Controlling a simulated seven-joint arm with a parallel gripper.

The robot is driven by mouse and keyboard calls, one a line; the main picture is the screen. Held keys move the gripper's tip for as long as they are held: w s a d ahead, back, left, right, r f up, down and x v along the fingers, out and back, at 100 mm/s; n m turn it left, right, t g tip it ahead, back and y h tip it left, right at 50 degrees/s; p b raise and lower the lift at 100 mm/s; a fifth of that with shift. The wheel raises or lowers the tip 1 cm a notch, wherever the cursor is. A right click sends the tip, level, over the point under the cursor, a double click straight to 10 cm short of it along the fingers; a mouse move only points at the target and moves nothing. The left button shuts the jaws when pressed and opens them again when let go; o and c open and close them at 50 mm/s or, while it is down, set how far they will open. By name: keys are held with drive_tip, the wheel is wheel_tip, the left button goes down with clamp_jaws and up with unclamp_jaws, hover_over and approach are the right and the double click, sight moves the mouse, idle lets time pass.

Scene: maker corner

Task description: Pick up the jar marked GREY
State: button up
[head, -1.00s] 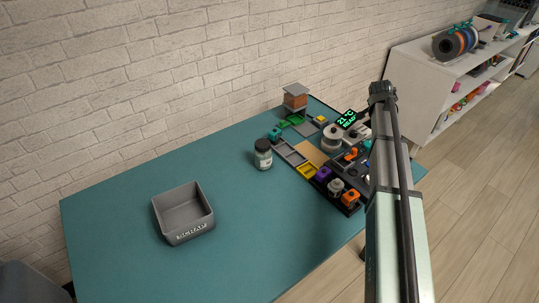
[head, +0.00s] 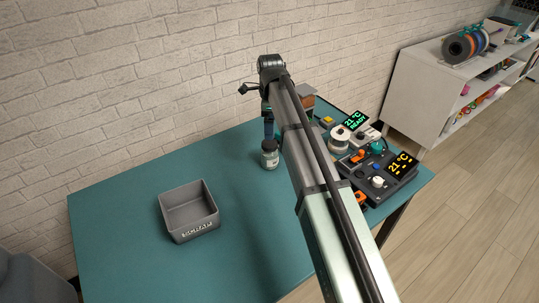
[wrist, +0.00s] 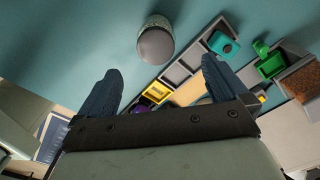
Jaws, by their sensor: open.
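A glass jar (head: 269,155) with a dark grey lid and a pale label stands upright on the teal table; I cannot read the label. In the wrist view the jar (wrist: 156,40) shows from above, its round lid toward me. My gripper (wrist: 161,68) is open and empty, its two dark blue fingers spread apart. The jar lies beyond the fingertips, near the top of the wrist view, and not between them. In the head view my gripper (head: 268,127) appears just above the jar, partly hidden by my arm.
A grey scrap bin (head: 188,211) stands on the table's left part, with clear tabletop around it. My arm hides some trays. A brick wall rises behind.

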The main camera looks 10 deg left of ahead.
sight(269, 142)
drive_tip(key=shift+s+a+f, duration=0.15)
drive_tip(key=shift+f, duration=0.1)
wheel_tip(269, 142, down, 8)
drive_tip(key=shift+r, duration=0.1)
drive_tip(key=shift+s+f, duration=0.15)
drive_tip(key=shift+f, duration=2.55)
drive_tip(key=c, duration=1.4)
